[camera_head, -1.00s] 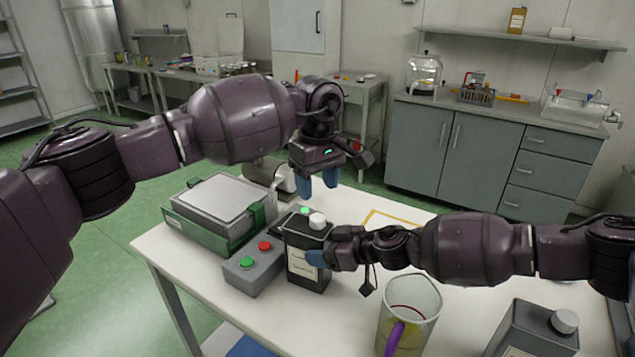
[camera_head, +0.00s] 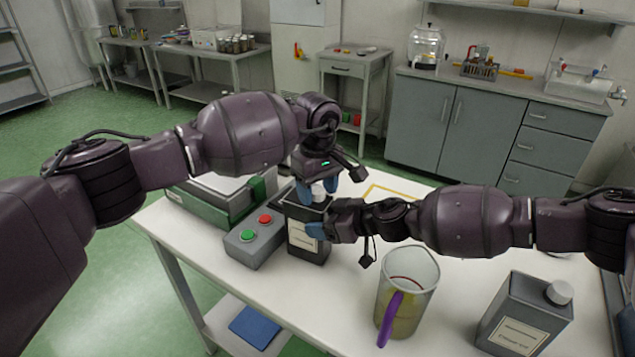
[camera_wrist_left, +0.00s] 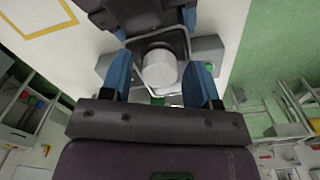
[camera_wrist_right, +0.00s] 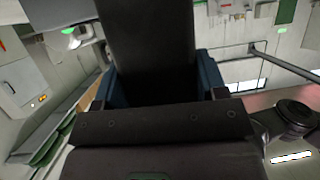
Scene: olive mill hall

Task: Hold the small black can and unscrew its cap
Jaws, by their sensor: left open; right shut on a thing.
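The small black can (camera_head: 307,237) stands upright on the white table, with a pale label on its front. My right gripper (camera_head: 317,231) is shut on the can's body from the right side. The dark can body also fills the middle of the right wrist view (camera_wrist_right: 148,50). The white cap (camera_wrist_left: 160,68) sits on top of the can; in the head view it is partly hidden by the left fingers. My left gripper (camera_wrist_left: 163,85) is open and points down above the can, its blue fingers on either side of the cap with gaps to it.
A grey box with a red and a green button (camera_head: 254,240) stands left of the can. A green-framed machine (camera_head: 213,203) is behind it. A clear jug with purple handle (camera_head: 408,295) and a larger dark can (camera_head: 524,318) stand at the front right.

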